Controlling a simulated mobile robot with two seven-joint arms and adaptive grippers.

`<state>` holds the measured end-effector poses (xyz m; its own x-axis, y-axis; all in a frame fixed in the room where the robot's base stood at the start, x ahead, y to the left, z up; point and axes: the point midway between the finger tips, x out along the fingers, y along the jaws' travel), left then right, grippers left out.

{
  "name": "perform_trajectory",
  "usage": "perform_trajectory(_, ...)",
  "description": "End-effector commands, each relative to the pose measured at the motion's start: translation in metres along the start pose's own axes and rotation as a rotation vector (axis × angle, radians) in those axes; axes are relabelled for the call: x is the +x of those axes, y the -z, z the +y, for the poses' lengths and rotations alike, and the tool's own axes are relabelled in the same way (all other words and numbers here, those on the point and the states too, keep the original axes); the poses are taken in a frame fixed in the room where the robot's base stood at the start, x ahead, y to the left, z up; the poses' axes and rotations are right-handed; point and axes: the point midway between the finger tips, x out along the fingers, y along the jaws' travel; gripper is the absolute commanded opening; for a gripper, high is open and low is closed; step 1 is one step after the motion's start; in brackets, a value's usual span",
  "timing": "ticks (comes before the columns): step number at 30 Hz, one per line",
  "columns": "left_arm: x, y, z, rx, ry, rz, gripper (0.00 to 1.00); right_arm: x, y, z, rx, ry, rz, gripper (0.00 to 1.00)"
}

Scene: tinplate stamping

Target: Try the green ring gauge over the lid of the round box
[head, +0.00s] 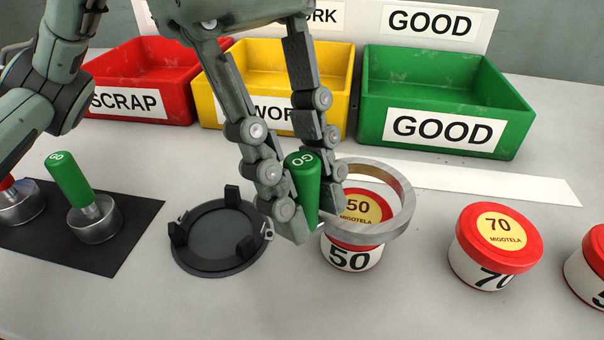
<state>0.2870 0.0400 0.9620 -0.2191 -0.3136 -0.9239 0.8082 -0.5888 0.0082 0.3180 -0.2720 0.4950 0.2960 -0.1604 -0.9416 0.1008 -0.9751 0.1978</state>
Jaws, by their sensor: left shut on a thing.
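My left gripper (306,208) is shut on the green handle marked GO of the ring gauge (400,215). The gauge's metal ring is held over the round box marked 50 (352,256), which has a red lid with a yellow label. The lid shows through the ring's opening, and the ring looks slightly tilted. I cannot tell whether the ring touches the lid or hangs just above it. The box stands upright on the table. My right gripper is not in view.
A black round fixture (219,241) lies left of the box. Another green-handled gauge (80,190) and a red-handled one stand on a black mat (118,245). A box marked 70 (495,245) stands to the right. Red, yellow and green bins (445,92) line the back.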

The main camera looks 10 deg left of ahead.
Motion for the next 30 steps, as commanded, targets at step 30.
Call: perform_trajectory(30,0.0080,0.0031,-0.0001,0.000,0.000,0.000,0.00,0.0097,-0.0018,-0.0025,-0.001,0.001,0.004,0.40)
